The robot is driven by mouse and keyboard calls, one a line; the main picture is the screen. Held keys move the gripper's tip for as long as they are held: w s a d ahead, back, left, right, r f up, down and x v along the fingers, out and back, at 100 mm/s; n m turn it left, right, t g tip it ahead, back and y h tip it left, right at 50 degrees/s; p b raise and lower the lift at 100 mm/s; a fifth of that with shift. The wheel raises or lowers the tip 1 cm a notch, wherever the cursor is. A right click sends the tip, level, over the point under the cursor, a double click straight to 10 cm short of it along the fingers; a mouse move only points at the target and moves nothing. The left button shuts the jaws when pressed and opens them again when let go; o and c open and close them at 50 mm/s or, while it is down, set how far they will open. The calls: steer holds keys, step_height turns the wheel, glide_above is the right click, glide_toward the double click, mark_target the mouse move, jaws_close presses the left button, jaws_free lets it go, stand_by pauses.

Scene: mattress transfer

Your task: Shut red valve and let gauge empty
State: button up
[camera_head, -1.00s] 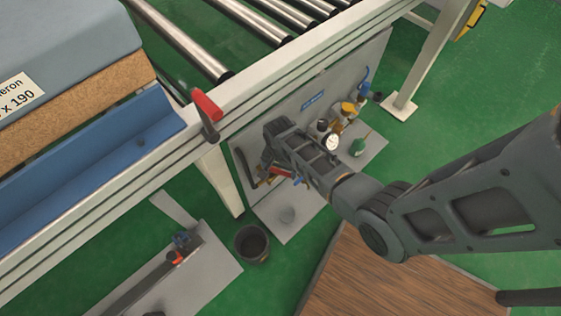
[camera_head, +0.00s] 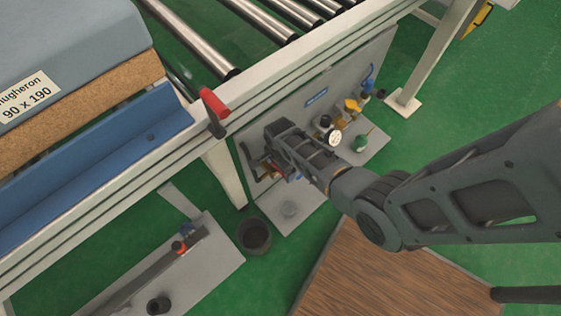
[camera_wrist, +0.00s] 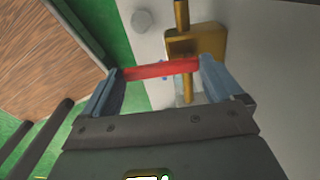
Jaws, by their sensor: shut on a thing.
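The red valve handle (camera_wrist: 160,68) lies as a bar across the wrist view, in front of a brass valve body (camera_wrist: 200,42). My gripper (camera_wrist: 163,72) is shut on this handle, with one grey-blue finger at each end of it. In the head view my gripper (camera_head: 272,162) is low at the grey panel, and my wrist hides most of the valve. The round white-faced gauge (camera_head: 335,138) is right of my wrist on the panel. Its needle is too small to read.
A roller conveyor (camera_head: 200,45) with a mattress (camera_head: 60,40) stands above the panel (camera_head: 330,90). A red-handled lever (camera_head: 214,103) sticks up from its rail. A dark bucket (camera_head: 254,236) and a grey floor plate (camera_head: 215,270) are at lower left. Yellow and green fittings (camera_head: 352,105) sit beyond the gauge.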

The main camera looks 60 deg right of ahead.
steer(key=o, duration=1.2)
steer(key=shift+c, duration=0.2)
steer(key=shift+r+p, duration=0.95)
steer(key=shift+r, duration=2.95)
